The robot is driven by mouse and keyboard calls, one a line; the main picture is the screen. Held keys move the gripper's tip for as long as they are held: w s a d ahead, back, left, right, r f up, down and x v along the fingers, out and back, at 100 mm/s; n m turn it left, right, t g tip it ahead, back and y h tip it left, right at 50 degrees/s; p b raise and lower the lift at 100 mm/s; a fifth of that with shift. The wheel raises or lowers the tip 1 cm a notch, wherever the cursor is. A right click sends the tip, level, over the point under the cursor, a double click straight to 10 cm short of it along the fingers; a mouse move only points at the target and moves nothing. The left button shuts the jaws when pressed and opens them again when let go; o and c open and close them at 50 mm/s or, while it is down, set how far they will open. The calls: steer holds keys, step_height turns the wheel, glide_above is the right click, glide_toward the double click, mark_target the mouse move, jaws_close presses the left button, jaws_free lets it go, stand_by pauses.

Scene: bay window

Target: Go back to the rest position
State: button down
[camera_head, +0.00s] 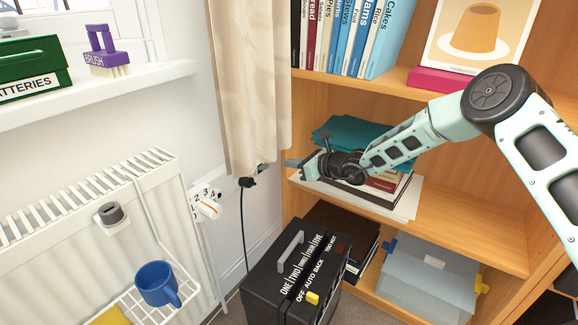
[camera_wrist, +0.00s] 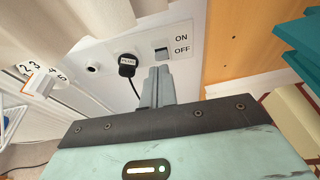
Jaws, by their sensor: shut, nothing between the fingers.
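My gripper (camera_head: 292,163) is at the left end of my arm, in front of the bookcase's middle opening, pointing left toward the wall. In the wrist view its fingers (camera_wrist: 158,85) are together with nothing between them. They appear just below a wall switch (camera_wrist: 162,53) marked ON and OFF; I cannot tell whether they touch it. A black labelled plug (camera_wrist: 127,65) sits in the wall plate left of the fingers.
Teal and white papers and books (camera_head: 350,130) lie on the shelf behind my gripper. A beige curtain (camera_head: 250,80) hangs close by on the left. A black heater (camera_head: 295,275) stands below. A radiator (camera_head: 90,235) is at left. A numbered dial (camera_head: 207,207) is on the wall.

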steer(key=shift+d, duration=0.15)
steer(key=shift+r, duration=0.1)
steer(key=s+d+r+n+g+h, duration=0.1)
steer(key=s+d+r+n+g, duration=0.15)
steer(key=s+n, duration=0.35)
steer(key=s+d+r+n+g+h, duration=0.1)
steer(key=s+n+g, duration=0.2)
steer(key=s+n, duration=0.3)
steer(key=s+d+r+n+h, duration=0.3)
steer(key=s+d+n+h, duration=0.3)
steer(key=s+d, duration=0.65)
steer(key=s+d+r+n+h, duration=0.4)
steer(key=s+d+n, duration=0.4)
steer(key=s+d, duration=0.5)
steer(key=s+a+r+n+g+y, duration=0.1)
steer(key=s+a+n+g, duration=0.15)
steer(key=s+a, duration=0.55)
steer(key=s+a+r+n+g, duration=0.1)
steer(key=s+a+n, duration=0.35)
steer(key=a, duration=0.65)
step_height(320, 180, up, 28)
steer(key=p, duration=2.8)
steer(key=shift+s+a+r+p, duration=0.25)
steer(key=shift+s+a+p, duration=0.1)
steer(key=shift+s, duration=0.05)
